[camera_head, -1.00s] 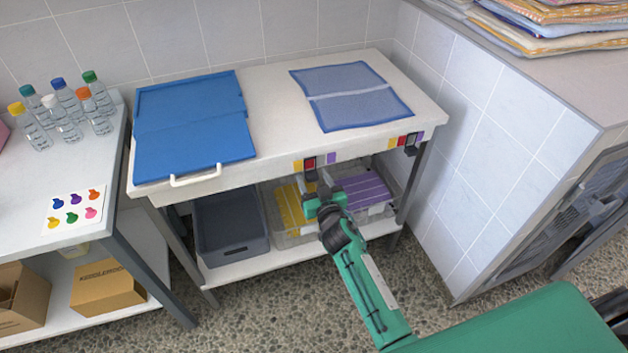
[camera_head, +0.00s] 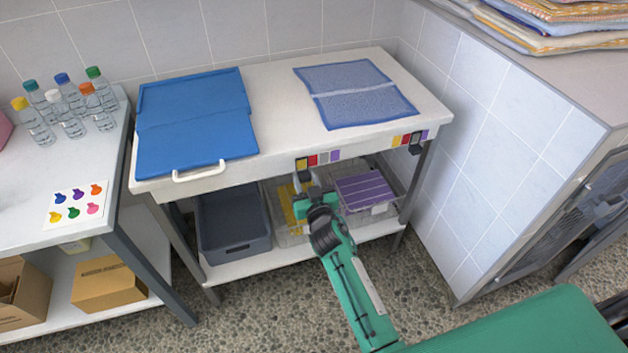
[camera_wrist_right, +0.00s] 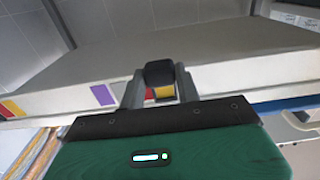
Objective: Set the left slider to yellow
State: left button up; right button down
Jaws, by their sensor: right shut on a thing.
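The left slider's colour strip (camera_head: 318,158) is on the table's front edge, with yellow, red, grey and purple patches from left to right. In the right wrist view its dark knob (camera_wrist_right: 160,72) is between the fingers of my right gripper (camera_wrist_right: 159,88), which is shut on it. In the head view my right gripper (camera_head: 303,181) is in front of the strip's yellow end and hides most of the knob. My left gripper is not in view.
A second slider strip (camera_head: 410,138) with a dark knob is farther right on the same edge. A blue folded board (camera_head: 195,120) and a blue mesh cloth (camera_head: 355,94) lie on the table (camera_head: 275,110). A grey bin (camera_head: 232,222) and a purple-topped container (camera_head: 365,190) are below.

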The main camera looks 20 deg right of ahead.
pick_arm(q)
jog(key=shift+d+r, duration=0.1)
pick_arm(e)
jog(key=shift+a, duration=0.15)
jog(key=c, duration=1)
grip_release()
jog(key=shift+a, duration=0.15)
jog(key=shift+s, duration=0.1)
jog(key=shift+s, duration=0.3)
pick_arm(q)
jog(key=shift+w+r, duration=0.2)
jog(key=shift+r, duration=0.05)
pick_arm(e)
jog(key=s, duration=1.3)
jog(key=shift+d, duration=0.25)
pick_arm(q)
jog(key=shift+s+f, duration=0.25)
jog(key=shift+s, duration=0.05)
